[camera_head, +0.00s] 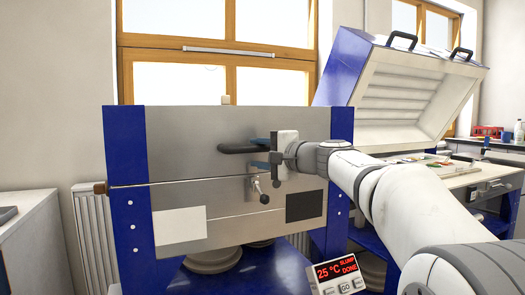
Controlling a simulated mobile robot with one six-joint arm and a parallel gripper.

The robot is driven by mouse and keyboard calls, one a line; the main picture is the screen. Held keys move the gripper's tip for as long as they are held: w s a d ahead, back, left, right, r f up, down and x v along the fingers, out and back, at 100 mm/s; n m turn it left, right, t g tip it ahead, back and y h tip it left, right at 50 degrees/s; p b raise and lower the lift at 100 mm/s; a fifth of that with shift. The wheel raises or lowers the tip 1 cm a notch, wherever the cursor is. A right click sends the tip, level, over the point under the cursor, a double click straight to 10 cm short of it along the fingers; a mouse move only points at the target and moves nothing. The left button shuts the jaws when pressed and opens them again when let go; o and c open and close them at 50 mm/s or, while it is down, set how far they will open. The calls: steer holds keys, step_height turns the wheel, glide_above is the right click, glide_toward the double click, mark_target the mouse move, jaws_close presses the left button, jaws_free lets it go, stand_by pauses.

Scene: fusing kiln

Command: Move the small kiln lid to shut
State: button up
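The small kiln has a brushed-metal front between blue posts. Its lid (185,140) is the upper metal panel, lying down over the lower front (226,207), with only a thin seam and no clear gap between them. A black bar handle (237,148) sticks out from the lid. My gripper (260,153) is at the handle's right end, with one blue-tipped finger above it and one below. The fingers look apart, with space below the handle. The gripper body hides the handle's right end, so contact is unclear. A latch knob (264,198) hangs below the gripper.
A bigger kiln with its lid (400,95) raised stands behind at the right. A controller (337,272) reading 25 °C, slump done, is low in front. A grey counter (35,230) is at left. My arm fills the right foreground.

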steer(key=shift+o, duration=0.2)
steer(key=shift+w, duration=0.15)
steer(key=shift+s+d, duration=0.25)
steer(key=shift+d, duration=0.05)
steer(key=p+v, duration=0.1)
steer(key=v, duration=0.6)
steer(key=shift+s+p, duration=0.1)
steer(key=shift+p, duration=0.2)
steer(key=s+a+f+n+g+h+p, duration=0.2)
steer(key=s+n+g+h+p, duration=0.3)
steer(key=s+p, duration=1.05)
steer(key=s+d+r+n+g+h+p, duration=0.1)
steer(key=s+d+n+g+h+p, duration=0.1)
steer(key=s+p, duration=0.4)
steer(key=s+d+r+n+g+h+p, duration=0.1)
steer(key=s+d+h+p, duration=0.4)
steer(key=p, duration=0.9)
steer(key=shift+s+d+n+g+p, duration=0.4)
steer(key=shift+s+d+n+g, duration=0.35)
steer(key=shift+s+g, duration=0.4)
